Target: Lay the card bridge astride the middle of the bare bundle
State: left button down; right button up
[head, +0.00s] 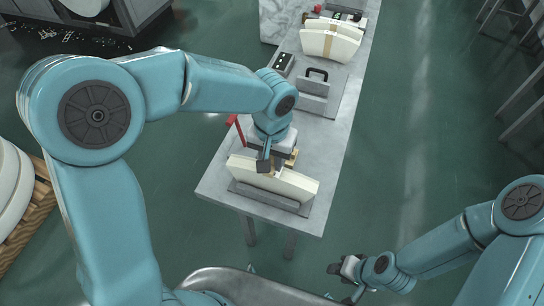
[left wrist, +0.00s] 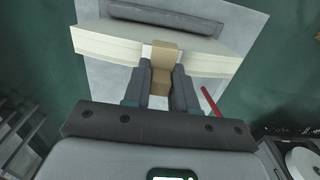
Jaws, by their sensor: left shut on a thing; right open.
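The bare bundle of cream card blanks (head: 295,184) stands in a grey holder at the near end of the bench; it also shows in the left wrist view (left wrist: 105,45). My left gripper (head: 266,164) is over the bundle's middle. In the left wrist view, my left gripper (left wrist: 160,88) is shut on the brown card bridge (left wrist: 162,77). The bridge's far part overlaps the bundle's top edge near its middle, beside a small white patch. Whether it rests on the bundle I cannot tell. My right gripper (head: 347,277) is open and empty, low beyond the bench's near end.
The grey bench (head: 225,186) runs away from me. Further along stand a grey block with a black handle (head: 316,76), a small control box (head: 283,63) and a brown-banded bundle (head: 343,47). A red bar (head: 239,131) is left of the near bundle. Green floor lies right.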

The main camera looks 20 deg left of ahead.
pick_arm(q)
jog(key=shift+f+b, duration=0.9)
jog(key=shift+f, duration=0.05)
dwell(0.4)
jog(key=shift+r, duration=0.1)
dwell(0.5)
